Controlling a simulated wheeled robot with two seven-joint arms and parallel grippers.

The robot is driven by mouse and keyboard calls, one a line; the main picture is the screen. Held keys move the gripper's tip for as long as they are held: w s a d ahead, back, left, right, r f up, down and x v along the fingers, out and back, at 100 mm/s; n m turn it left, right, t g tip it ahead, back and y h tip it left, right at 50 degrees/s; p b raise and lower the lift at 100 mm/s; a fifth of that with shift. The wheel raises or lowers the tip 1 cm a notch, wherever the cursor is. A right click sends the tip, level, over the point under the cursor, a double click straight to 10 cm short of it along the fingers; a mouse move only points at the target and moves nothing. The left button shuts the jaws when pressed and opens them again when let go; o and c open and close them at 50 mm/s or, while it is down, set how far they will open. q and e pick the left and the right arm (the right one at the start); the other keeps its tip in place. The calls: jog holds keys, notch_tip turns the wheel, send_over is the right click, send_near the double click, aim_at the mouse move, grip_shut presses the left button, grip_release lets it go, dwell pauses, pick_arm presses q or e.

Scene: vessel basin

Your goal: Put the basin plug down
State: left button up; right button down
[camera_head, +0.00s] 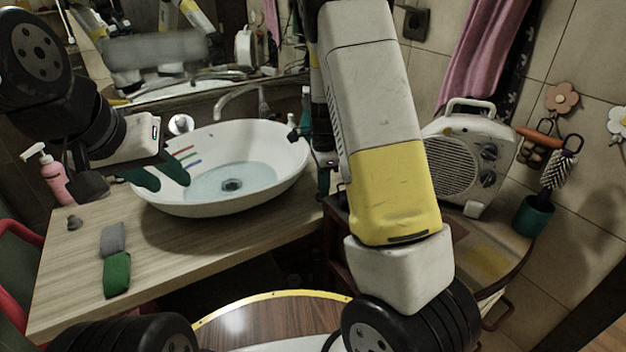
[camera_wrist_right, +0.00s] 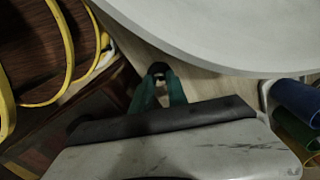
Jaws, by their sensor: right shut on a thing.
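The basin plug (camera_wrist_right: 157,70) is a small dark piece between the teal fingertips of my right gripper (camera_wrist_right: 157,82), seen in the right wrist view. That gripper is shut on it, over the strip of wooden counter beside the white basin (camera_wrist_right: 225,25). How high it is held I cannot tell. In the head view my right forearm hides most of this gripper. The basin (camera_head: 270,150) stands on the wooden counter (camera_head: 190,240), with water and a dark drain (camera_head: 231,185) at its bottom. My left gripper (camera_head: 163,178) is open and empty at the basin's left rim.
A grey and green sponge-like block (camera_head: 116,262) and a small grey knob (camera_head: 74,222) lie on the counter's left part. A pink pump bottle (camera_head: 50,175) stands behind. A white heater or radio (camera_head: 465,160) stands right. The counter's front middle is clear.

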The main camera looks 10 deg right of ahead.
jog(key=shift+f, duration=1.15)
jog(key=shift+f, duration=0.15)
jog(key=c, duration=1.3)
grip_release()
